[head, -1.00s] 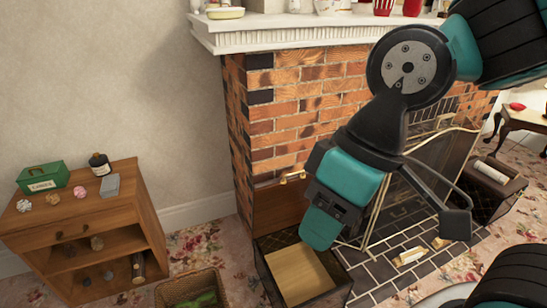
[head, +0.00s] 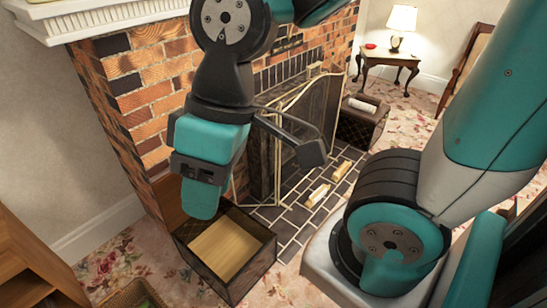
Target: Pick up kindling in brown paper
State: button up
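Two small pale, tan-banded bundles lie on the dark tiled hearth: a nearer one (head: 317,195) and a farther one (head: 341,171). They are too small to tell for sure which is the kindling in brown paper. My gripper (head: 203,212) hangs tip down in the head view, in front of the brick fireplace and left of both bundles in the picture. It appears above the back of an open box (head: 225,250) with a tan inside. It is seen from the side, so the gap between its fingers is hidden. Nothing shows hanging from it.
A folding fire screen (head: 322,105) stands behind the hearth. A dark box (head: 358,125) with a pale roll on top is beyond it. A side table (head: 390,58) with a lamp stands farther back. A wooden shelf unit (head: 30,265) is at lower left. Patterned carpet lies around.

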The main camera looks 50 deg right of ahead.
aim_at(342, 169)
jog(key=z, duration=2.4)
jog(key=i, duration=3.1)
jog(key=u, duration=0.8)
